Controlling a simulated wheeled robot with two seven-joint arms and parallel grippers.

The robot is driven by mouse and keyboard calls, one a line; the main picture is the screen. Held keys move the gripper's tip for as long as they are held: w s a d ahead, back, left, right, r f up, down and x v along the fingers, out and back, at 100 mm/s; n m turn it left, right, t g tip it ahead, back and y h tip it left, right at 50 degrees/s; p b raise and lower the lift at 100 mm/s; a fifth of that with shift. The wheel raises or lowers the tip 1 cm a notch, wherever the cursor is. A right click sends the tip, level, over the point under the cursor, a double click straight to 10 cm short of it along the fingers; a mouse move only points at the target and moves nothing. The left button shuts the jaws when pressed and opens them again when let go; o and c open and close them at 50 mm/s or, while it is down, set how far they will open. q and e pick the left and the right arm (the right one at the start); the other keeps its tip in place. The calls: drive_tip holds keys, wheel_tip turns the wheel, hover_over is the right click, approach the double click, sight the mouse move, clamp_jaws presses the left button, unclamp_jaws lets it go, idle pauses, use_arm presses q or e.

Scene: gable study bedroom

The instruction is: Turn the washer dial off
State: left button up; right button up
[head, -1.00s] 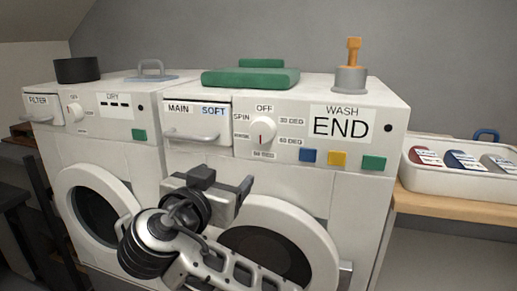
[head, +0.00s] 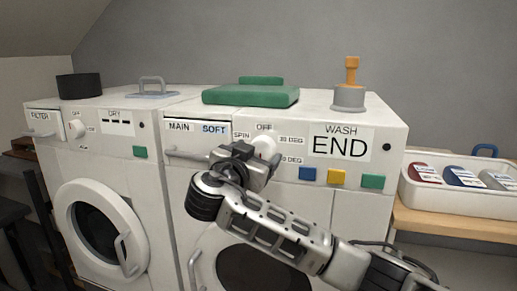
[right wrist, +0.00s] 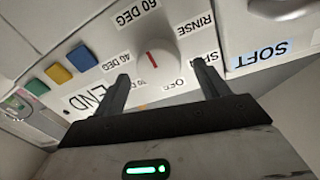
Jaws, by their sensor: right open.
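The washer dial (head: 266,145), a round white knob with a red mark, is on the washer's front panel beneath the OFF label (head: 264,127), partly hidden by my right gripper in the head view. In the right wrist view, upside down, the dial (right wrist: 157,45) shows plainly with its red mark (right wrist: 153,58). The mark lies roughly along the line between the OFF label and a DEG label opposite; I cannot tell which end it points to. My right gripper (right wrist: 161,72) is open, its fingers apart and short of the dial, nothing between them. My left gripper is not in view.
Blue, yellow (head: 337,177) and green buttons sit right of the dial, below the END display (head: 341,142). The MAIN/SOFT drawer (head: 197,141) is on the left. A white tray (head: 450,198) stands right.

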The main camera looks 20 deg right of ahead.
drive_tip(key=shift+x, duration=0.9)
drive_tip(key=c, duration=1)
drive_tip(key=shift+f, duration=0.1)
